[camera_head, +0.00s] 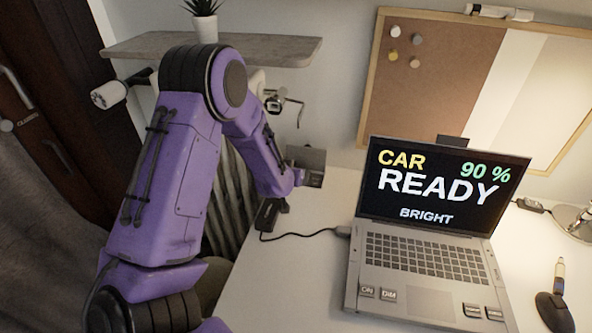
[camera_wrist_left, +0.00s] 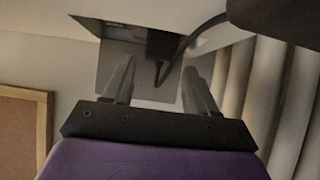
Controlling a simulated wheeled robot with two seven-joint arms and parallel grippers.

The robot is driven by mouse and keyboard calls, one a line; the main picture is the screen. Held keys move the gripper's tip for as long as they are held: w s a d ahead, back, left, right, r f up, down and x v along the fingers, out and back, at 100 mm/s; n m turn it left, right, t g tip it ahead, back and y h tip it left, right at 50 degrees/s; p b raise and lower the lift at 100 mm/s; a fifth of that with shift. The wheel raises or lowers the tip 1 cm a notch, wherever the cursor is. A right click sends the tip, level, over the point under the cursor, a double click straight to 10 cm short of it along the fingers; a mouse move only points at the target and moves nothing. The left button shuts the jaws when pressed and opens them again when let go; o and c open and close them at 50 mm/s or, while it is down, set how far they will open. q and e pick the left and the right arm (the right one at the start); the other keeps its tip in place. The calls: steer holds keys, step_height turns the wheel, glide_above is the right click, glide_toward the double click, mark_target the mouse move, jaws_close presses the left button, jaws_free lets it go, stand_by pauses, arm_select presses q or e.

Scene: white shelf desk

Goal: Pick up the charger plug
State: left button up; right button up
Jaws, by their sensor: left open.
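The charger plug (camera_wrist_left: 160,43) looks like a small dark block against a grey box (camera_wrist_left: 122,68) in the left wrist view, with a black cable looping from it. The plug cannot be made out clearly in the head view, where the grey box (camera_head: 306,159) stands at the desk's back left edge. My left gripper (camera_wrist_left: 157,70) is open, its two fingers on either side of the plug's line and pointing toward the box. I cannot tell whether they touch anything. In the head view my left gripper (camera_head: 311,181) is small and partly hidden at the box. My right gripper is not in view.
A black adapter block (camera_head: 267,214) lies at the desk's left edge, its cable running to the laptop (camera_head: 430,235). A shelf (camera_head: 270,50) with a plant (camera_head: 204,18) is above my left arm.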

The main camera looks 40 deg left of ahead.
arm_select(q)
steer(key=x, duration=0.4)
steer(key=shift+w+f, duration=0.1)
steer(key=shift+f, duration=0.2)
steer(key=shift+r, duration=0.1)
steer(key=c, duration=0.8)
steer(key=shift+c, duration=0.2)
steer(key=shift+r, duration=0.35)
step_height(320, 180, up, 3)
steer(key=shift+f, duration=0.1)
steer(key=w+d+v, duration=0.1)
steer(key=v, duration=1.6)
steer(key=shift+d+p, duration=0.2)
steer(key=shift+p, duration=0.2)
